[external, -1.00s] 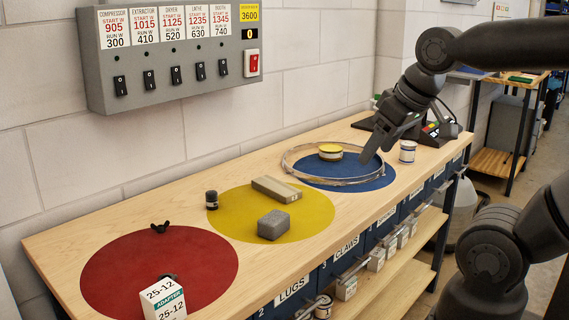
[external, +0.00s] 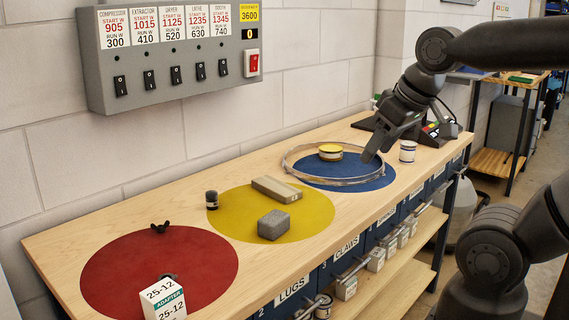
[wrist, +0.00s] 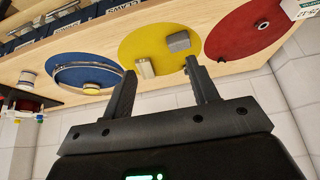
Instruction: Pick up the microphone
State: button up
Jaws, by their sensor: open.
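I cannot pick out anything that is clearly a microphone. A small dark upright cylinder (external: 212,200) with a grey-black top stands at the left edge of the yellow disc (external: 310,222); I cannot tell what it is.
A wooden block (external: 276,189) and a grey block (external: 273,225) lie on the yellow disc. A yellow-topped tin (external: 330,152) stands inside the hoop. A black wing nut (external: 160,227) and a white box (external: 163,300) are by the red disc (external: 120,275). A white tin (external: 407,151) stands at right.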

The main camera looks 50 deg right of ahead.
jog(key=w+r+g, duration=0.1)
jog(key=w+r, duration=0.3)
jog(key=w, duration=0.7)
jog(key=m+g, duration=0.2)
jog(key=g, duration=0.3)
send_over(211, 191)
notch_tip(211, 191, down, 15)
notch_tip(211, 191, down, 10)
jog(key=shift+s+f, duration=0.1)
jog(key=shift+f, duration=0.15)
jog(key=c, duration=1)
